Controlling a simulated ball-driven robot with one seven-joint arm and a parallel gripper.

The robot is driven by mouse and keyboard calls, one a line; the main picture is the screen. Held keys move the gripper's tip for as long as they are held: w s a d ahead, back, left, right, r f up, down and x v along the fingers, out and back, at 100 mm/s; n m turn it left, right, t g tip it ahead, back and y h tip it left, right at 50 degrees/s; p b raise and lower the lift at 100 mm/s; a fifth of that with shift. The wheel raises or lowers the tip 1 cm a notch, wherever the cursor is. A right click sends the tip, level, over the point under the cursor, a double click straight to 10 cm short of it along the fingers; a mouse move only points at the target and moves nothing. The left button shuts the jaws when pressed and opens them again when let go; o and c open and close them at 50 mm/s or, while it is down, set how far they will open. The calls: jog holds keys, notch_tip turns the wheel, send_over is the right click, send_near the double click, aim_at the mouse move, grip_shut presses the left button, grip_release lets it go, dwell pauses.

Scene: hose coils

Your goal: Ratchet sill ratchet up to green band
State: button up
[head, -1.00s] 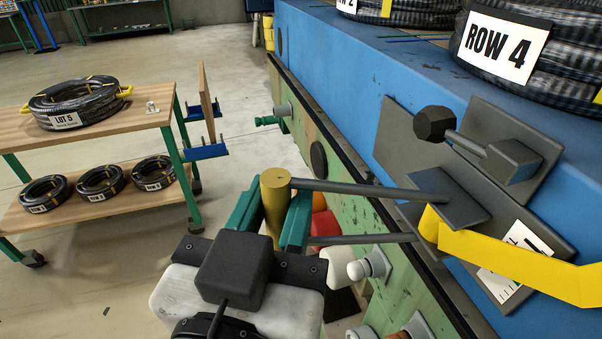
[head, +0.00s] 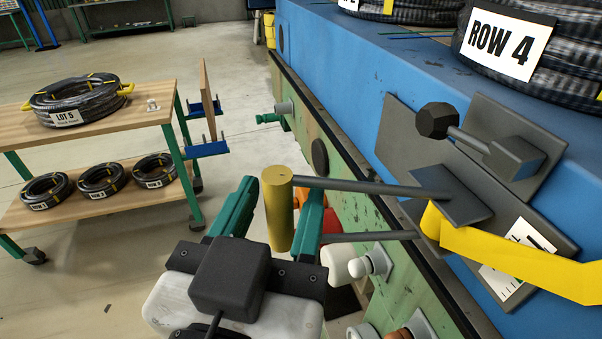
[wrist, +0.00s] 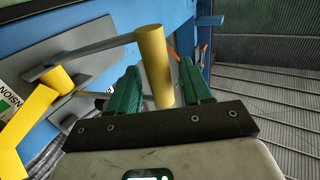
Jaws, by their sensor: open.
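The ratchet handle is a yellow upright cylinder (head: 279,210) on grey rods that run right to a dark bracket (head: 450,194) on the blue sill (head: 345,72). My gripper (head: 277,195) is open, with one green finger on each side of the handle. A clear gap shows left of the handle; the right finger is close to it, contact unclear. The wrist view also shows the handle (wrist: 154,66) between the fingers. A yellow bent bar (head: 520,262) crosses a white scale plate (head: 519,250). The wrist view shows a little green on the scale plate; the bar hides part of it.
A dark knob on a lever (head: 437,120) sticks out above the bracket. White knobs (head: 374,262) and a green fitting (head: 270,118) project from the green side panel. A cart (head: 110,130) with hose coils stands left. Open floor lies between cart and sill.

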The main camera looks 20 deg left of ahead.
jog(key=s+d+b, duration=0.1)
jog(key=s, duration=0.9)
jog(key=shift+d, duration=0.35)
